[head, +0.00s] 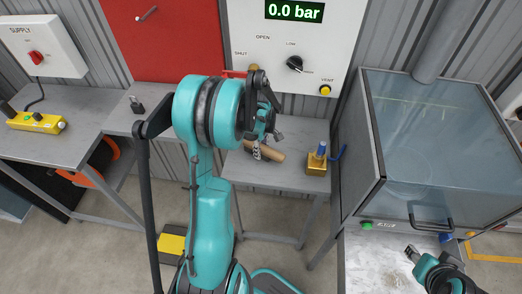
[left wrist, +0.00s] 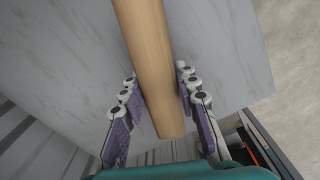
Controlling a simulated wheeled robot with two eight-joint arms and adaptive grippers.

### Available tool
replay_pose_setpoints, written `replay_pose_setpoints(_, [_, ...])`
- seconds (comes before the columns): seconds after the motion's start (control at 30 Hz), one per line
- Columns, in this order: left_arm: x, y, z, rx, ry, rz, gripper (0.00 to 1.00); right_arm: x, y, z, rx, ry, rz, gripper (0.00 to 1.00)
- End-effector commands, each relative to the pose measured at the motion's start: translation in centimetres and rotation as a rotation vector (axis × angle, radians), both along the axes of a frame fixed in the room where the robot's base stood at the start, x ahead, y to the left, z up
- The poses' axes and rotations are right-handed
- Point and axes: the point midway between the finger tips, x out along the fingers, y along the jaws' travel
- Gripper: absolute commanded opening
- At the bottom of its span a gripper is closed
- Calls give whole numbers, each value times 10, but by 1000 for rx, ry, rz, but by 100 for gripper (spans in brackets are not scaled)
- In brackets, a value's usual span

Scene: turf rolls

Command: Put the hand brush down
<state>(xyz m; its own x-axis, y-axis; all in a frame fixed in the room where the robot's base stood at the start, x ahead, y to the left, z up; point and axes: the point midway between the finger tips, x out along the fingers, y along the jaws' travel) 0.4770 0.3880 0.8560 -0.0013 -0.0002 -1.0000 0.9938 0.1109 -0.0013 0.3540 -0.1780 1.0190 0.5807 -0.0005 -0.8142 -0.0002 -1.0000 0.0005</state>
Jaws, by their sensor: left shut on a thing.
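The hand brush shows as a pale wooden handle (head: 272,152) at the small grey table in the middle of the head view. My left gripper (head: 258,151) is shut on it, partly hidden behind my own arm. In the left wrist view the handle (left wrist: 152,60) runs between the two fingers of my left gripper (left wrist: 157,90), over the grey table top. No bristles show in either view. I cannot tell whether the brush touches the table. My right gripper (head: 410,251) is at the lower right by the cabinet; its fingers are too small to read.
A brass block with a blue top (head: 317,160) stands on the small table (head: 290,182), right of the handle. A glass-topped cabinet (head: 440,130) stands at the right. A panel (head: 294,45) reading 0.0 bar rises behind. A padlock (head: 137,105) and yellow control box (head: 37,122) lie left.

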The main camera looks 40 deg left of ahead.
Motion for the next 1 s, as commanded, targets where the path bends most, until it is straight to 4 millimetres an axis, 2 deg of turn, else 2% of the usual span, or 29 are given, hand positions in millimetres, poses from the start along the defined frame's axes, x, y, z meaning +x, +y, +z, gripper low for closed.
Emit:
replay_pose_setpoints(0.27, [0,0,-4,0,0,0,0,0,0,-4,0,0,0,40])
replay_pose_setpoints(0.3, [0,0,-2,0,0,0,41,0,0,-2,0,0,0,40])
replay_pose_setpoints(0.33, [0,0,-2,0,0,0,49,0,0,-2,0,0,0,40])
replay_pose_setpoints(0.37, [0,0,-2,0,0,0,51,0,0,-2,0,0,0,40])
replay_pose_setpoints(0.73, [0,0,3,0,0,0,51,0,0,3,0,0,0,40])
replay_pose_setpoints(0.87, [0,0,24,0,0,-1,51,0,0,10,0,0,0,40])
replay_pose_setpoints(1.0, [0,0,56,0,0,0,51,0,0,22,0,0,0,40])
